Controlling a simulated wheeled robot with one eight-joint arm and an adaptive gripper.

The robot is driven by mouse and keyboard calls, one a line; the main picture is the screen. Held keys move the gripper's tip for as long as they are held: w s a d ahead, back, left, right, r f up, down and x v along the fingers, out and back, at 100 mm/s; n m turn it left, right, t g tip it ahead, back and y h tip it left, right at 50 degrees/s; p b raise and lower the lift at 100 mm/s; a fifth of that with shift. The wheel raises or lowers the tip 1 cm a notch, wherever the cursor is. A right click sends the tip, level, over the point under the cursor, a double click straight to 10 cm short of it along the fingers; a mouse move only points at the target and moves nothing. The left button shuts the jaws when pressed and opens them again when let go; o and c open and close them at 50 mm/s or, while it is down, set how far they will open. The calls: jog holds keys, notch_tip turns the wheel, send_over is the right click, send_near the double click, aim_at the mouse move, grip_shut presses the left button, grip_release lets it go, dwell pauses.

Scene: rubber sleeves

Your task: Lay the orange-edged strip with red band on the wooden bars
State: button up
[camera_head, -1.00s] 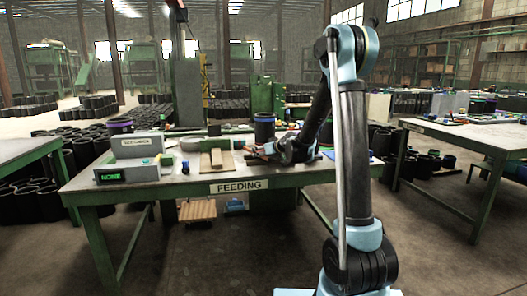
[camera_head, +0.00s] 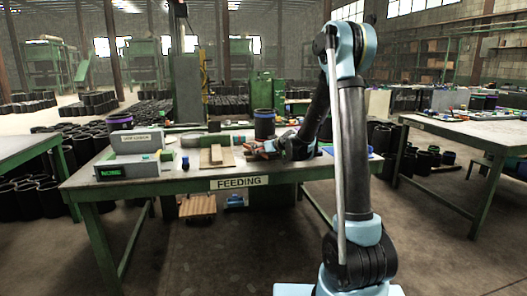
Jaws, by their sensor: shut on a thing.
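My gripper (camera_head: 264,149) is low over the green table's right half, at the end of my arm, and small in the view. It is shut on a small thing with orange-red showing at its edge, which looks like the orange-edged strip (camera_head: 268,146). My arm and the distance hide most of it, and I cannot make out the red band. The wooden bars (camera_head: 216,154) lie on a pale board to the left of my gripper, apart from it.
A grey box with a green display (camera_head: 118,172) stands at the table's left. A dark sleeve with a blue rim (camera_head: 264,125) stands behind my gripper. A small blue item (camera_head: 185,164) is left of the board. A blue-edged sheet (camera_head: 345,152) lies at the right.

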aim_at(275, 155)
jog(key=shift+f, duration=0.1)
jog(key=o, duration=1.2)
jog(key=shift+o, duration=0.2)
jog(key=shift+s, duration=0.1)
jog(key=v, duration=1.1)
jog(key=shift+d, duration=0.25)
jog(key=shift+s+d, duration=0.2)
jog(key=shift+s, duration=0.2)
jog(key=s+d+f+m+g+h, duration=0.2)
jog(key=s+d+f, duration=0.2)
jog(key=s, duration=1)
jog(key=s+d+f+m+g+h, duration=0.3)
jog(key=s+d, duration=0.6)
jog(key=s, duration=0.6)
jog(key=s+d+f+m+g+h, duration=0.2)
jog(key=s+d+f, duration=0.3)
jog(key=s, duration=0.9)
jog(key=d+g+h, duration=0.1)
jog(key=d, duration=0.1)
jog(key=shift+d+f, duration=0.3)
jog(key=shift+f, duration=0.05)
